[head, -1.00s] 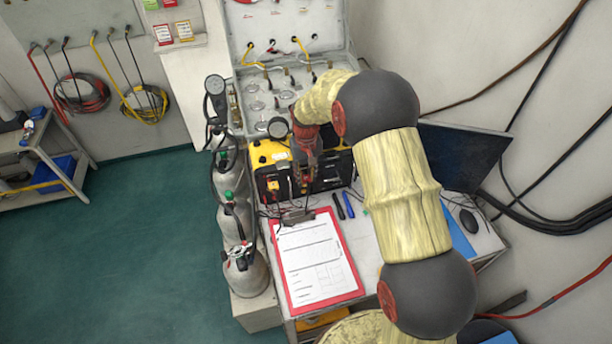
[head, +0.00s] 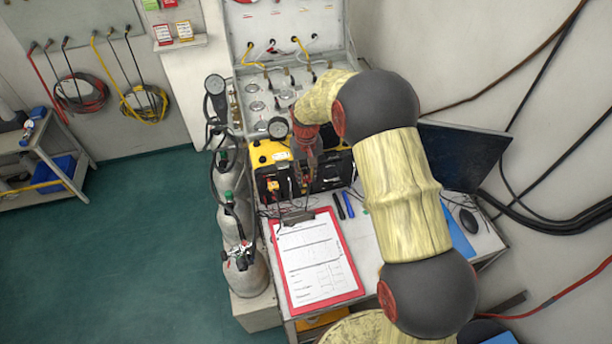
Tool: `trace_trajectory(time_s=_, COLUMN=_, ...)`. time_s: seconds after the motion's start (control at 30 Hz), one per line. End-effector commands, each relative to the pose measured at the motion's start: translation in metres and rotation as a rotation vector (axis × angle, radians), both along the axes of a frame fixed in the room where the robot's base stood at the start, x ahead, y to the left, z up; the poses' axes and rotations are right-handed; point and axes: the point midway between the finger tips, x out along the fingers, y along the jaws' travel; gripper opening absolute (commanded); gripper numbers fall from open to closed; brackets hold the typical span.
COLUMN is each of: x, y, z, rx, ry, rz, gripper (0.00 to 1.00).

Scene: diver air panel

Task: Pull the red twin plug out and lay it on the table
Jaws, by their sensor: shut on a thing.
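The yellow-and-black box (head: 262,155) stands on the table below the valve panel, with its front face toward the clipboard. My gripper (head: 305,178) points down at the front of this box. It is shut on the red twin plug (head: 306,181), a small red piece at the fingertips. Most of the plug is hidden by the fingers, and I cannot tell whether it still sits in its socket. Thin leads hang from the box front. The table (head: 368,235) shows bare to the right of the clipboard.
A red clipboard (head: 357,278) lies in front of the box. Gas cylinders (head: 246,277) stand at the left of the table. A dark screen (head: 462,158) and a mouse (head: 468,221) are at the right.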

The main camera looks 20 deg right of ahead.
Motion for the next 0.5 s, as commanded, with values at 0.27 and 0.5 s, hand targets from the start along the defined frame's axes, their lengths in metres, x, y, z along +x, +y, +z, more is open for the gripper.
trace_trajectory(time_s=0.27, x=-0.0022, y=-0.0001, z=0.0002, rx=0.0, ry=0.0, rz=0.0, gripper=0.0)
trace_trajectory(time_s=0.5, x=-0.0072, y=0.0, z=-0.0003, rx=0.0, ry=0.002, rz=0.0, gripper=0.0)
